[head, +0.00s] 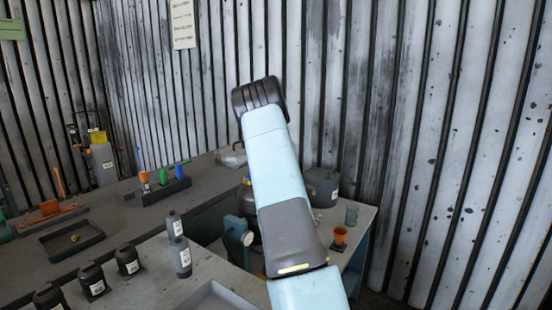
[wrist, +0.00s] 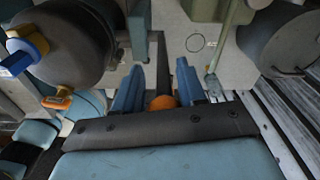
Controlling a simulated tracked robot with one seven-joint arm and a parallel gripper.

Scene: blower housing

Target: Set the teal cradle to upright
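A teal piece (head: 4,231) at the far left edge of the head view looks like the teal cradle. The frame cuts most of it off, so I cannot tell its tilt. It is next to an orange holder with a leaning orange rod. My gripper (wrist: 157,84) shows in the wrist view with its two blue fingers apart. It is far from the teal piece. A rounded orange thing shows between the fingers, seemingly apart from them. In the head view my raised arm hides the gripper.
A dark tray (head: 72,240) lies near the orange holder (head: 50,212). Several dark bottles (head: 127,260) stand on the nearer bench. A pen block (head: 165,188) stands at the back.

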